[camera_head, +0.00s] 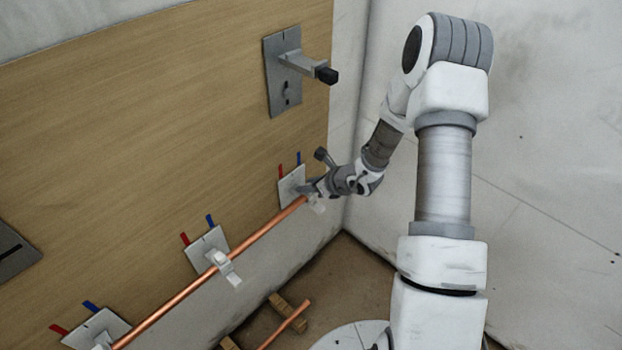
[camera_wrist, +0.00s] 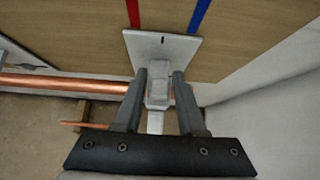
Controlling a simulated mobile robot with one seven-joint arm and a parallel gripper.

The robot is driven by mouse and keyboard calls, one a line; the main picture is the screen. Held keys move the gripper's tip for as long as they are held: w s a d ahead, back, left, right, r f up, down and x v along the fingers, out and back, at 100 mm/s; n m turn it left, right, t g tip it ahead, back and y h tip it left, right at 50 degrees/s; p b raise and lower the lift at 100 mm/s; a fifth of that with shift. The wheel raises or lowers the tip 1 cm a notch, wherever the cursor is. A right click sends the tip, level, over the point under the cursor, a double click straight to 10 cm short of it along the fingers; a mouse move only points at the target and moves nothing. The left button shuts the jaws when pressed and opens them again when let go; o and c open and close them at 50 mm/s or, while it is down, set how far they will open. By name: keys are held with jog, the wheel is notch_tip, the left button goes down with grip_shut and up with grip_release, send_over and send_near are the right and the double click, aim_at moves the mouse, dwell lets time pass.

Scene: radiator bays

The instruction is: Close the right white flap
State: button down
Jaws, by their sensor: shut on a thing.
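The right white flap (camera_wrist: 157,92) is part of a white clip on a small white plate (camera_wrist: 160,52), at the right end of a copper pipe (camera_wrist: 60,86). My gripper (camera_wrist: 158,80) is shut on the flap, one grey finger on each side. In the head view, my gripper (camera_head: 314,190) is at the right plate (camera_head: 290,187) and hides most of that clip. A small white part of the flap (camera_head: 317,206) shows below it. How far the flap is turned is hard to tell.
The middle clip (camera_head: 223,264) and a left plate (camera_head: 95,330) stand further along the pipe. Red and blue strips rise from each plate. A grey bracket (camera_head: 300,65) juts from the wood panel above. A white wall (camera_head: 540,150) is close on the right.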

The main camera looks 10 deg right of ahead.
jog(key=shift+f+g, duration=0.1)
jog(key=shift+g, duration=0.3)
jog(key=c, duration=0.7)
grip_release()
jog(key=p+v, duration=0.1)
jog(key=v, duration=0.4)
jog(key=p+v, duration=0.2)
jog(key=v, duration=0.4)
jog(key=p+v, duration=0.2)
jog(key=v, duration=0.4)
jog(key=shift+s+a+r, duration=0.2)
jog(key=shift+a+r, duration=0.05)
jog(key=shift+a, duration=0.05)
